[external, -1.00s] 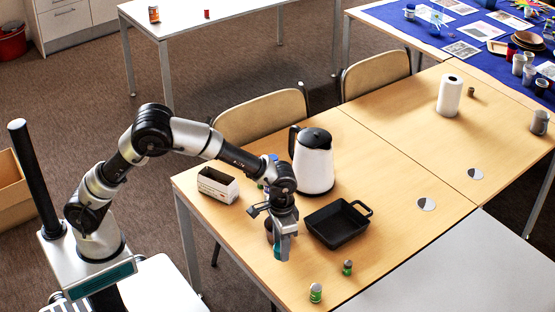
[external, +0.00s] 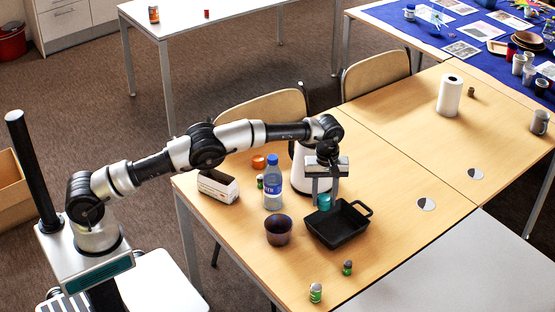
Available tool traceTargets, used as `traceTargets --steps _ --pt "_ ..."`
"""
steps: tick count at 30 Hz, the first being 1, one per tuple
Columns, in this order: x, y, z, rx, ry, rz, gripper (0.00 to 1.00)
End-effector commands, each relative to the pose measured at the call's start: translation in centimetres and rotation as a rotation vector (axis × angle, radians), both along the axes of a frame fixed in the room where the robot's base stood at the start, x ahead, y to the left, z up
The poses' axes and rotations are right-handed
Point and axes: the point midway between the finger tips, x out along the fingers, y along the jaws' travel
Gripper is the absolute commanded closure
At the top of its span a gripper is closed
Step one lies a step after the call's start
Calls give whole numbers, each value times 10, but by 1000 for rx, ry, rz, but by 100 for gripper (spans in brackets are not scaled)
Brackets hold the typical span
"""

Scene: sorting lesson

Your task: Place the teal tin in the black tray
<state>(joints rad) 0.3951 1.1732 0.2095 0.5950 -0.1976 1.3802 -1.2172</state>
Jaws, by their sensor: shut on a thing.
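The black tray (external: 340,236) lies on the wooden table, with its handle at the upper right. My gripper (external: 323,200) points down over the tray's far left part, shut on the teal tin (external: 323,203). The tin's lower end is close to the tray; I cannot tell whether it touches the tray floor. My gripper and wrist cover part of the white kettle behind.
A dark cup (external: 279,232) and a water bottle (external: 273,184) stand left of the tray. A white box (external: 217,186) and the white kettle (external: 299,172) are farther back. Small green jars (external: 316,293) stand at the front.

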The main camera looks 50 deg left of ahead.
Motion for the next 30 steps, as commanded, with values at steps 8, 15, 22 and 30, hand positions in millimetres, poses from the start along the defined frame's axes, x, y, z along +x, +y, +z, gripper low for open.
traceTargets --steps 8,15,22,30 --pt "0 0 -44 1 1 5 88" --pt "-1 0 -74 0 2 4 88" --pt "0 0 -96 -1 -1 3 88" --pt "0 0 -98 0 0 3 88"
